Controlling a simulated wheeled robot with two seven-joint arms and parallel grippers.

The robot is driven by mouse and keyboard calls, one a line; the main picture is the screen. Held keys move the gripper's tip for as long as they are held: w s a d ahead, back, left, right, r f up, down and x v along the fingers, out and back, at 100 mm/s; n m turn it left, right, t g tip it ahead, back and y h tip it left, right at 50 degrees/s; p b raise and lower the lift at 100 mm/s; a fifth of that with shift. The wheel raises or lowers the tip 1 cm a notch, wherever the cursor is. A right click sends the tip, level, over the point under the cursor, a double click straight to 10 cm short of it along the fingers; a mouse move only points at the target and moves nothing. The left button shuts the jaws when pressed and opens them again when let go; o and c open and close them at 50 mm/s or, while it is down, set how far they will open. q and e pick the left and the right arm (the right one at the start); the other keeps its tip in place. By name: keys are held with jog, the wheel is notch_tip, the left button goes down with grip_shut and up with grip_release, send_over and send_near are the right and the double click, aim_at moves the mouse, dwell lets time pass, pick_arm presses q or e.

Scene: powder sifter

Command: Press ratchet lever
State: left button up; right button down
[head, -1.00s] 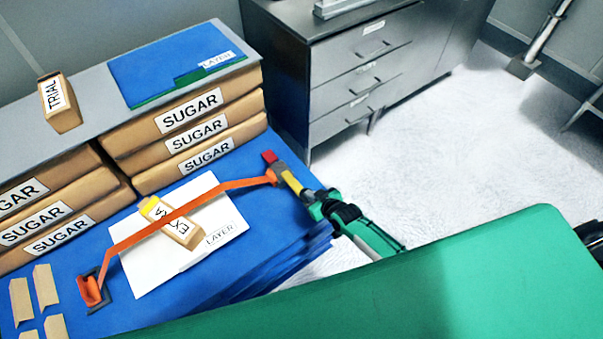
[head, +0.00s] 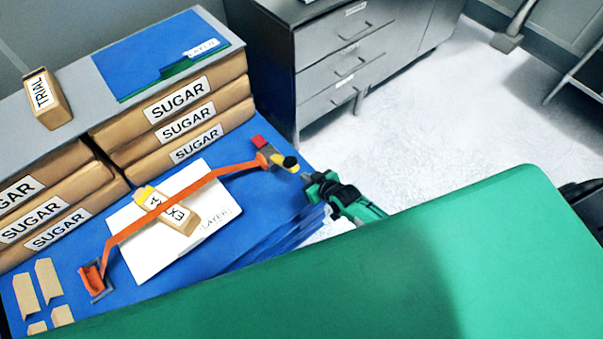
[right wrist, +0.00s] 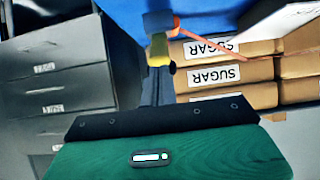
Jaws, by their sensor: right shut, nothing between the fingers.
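An orange strap (head: 189,191) runs over a tan carton (head: 172,213) and a white layer sheet (head: 137,252) on a blue stack. The lever also shows in the right wrist view (right wrist: 159,50). My left gripper is not in view.
Sugar bags (head: 185,122) are stacked behind the strap. A blue folder (head: 160,60) and a small trial carton (head: 47,98) lie on the grey top. A grey drawer cabinet (head: 310,75) stands behind.

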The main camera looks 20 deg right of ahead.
jog(key=f+v, duration=0.1)
jog(key=v, duration=0.5)
jog(key=shift+s+d, duration=0.25)
jog(key=shift+s, duration=0.15)
jog(key=shift+f, duration=0.1)
dwell(0.5)
